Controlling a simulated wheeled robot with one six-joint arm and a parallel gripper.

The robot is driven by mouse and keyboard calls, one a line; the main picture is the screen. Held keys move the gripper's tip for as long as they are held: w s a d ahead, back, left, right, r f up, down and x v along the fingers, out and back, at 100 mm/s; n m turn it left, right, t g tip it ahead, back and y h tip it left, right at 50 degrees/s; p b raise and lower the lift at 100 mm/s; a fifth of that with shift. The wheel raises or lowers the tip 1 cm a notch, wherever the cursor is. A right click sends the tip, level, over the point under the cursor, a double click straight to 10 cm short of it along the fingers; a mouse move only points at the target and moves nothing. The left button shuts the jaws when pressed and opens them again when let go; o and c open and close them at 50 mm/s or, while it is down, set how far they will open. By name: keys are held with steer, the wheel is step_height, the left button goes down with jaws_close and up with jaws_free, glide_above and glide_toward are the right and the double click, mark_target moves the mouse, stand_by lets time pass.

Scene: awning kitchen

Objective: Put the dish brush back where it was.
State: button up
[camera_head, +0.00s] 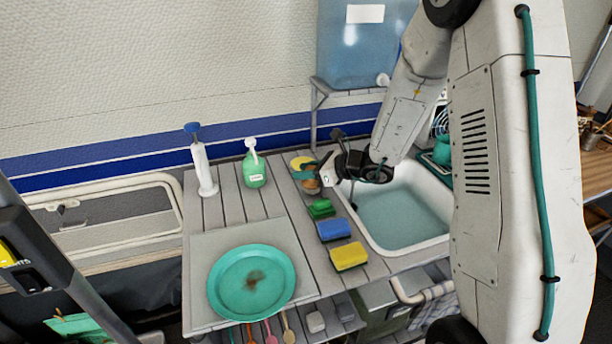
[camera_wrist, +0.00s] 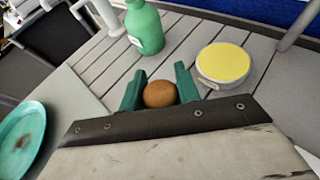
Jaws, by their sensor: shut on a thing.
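My gripper (camera_wrist: 161,88) has green fingers and is shut on a brown, rounded wooden-looking thing, which I take to be the dish brush (camera_wrist: 160,95). In the head view the dish brush (camera_head: 312,187) shows as a small brown shape at my gripper (camera_head: 309,179), between the counter's back part and the sink. Most of the brush is hidden by the gripper, and I cannot tell whether it touches the counter. A round tin with a yellow top (camera_wrist: 222,63) stands to the right of the fingers in the wrist view; in the head view the tin (camera_head: 300,161) is just behind them.
A green bottle (camera_head: 254,168) and a white blue-topped cylinder (camera_head: 203,170) stand at the back. Green (camera_head: 321,208), blue (camera_head: 334,230) and yellow (camera_head: 348,256) sponges line the sink (camera_head: 432,247). A teal plate (camera_head: 225,290) lies front left. Slats between plate and bottle are clear.

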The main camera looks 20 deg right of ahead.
steer(key=shift+f, duration=0.8)
steer(key=o, duration=1)
steer(key=shift+c, duration=0.2)
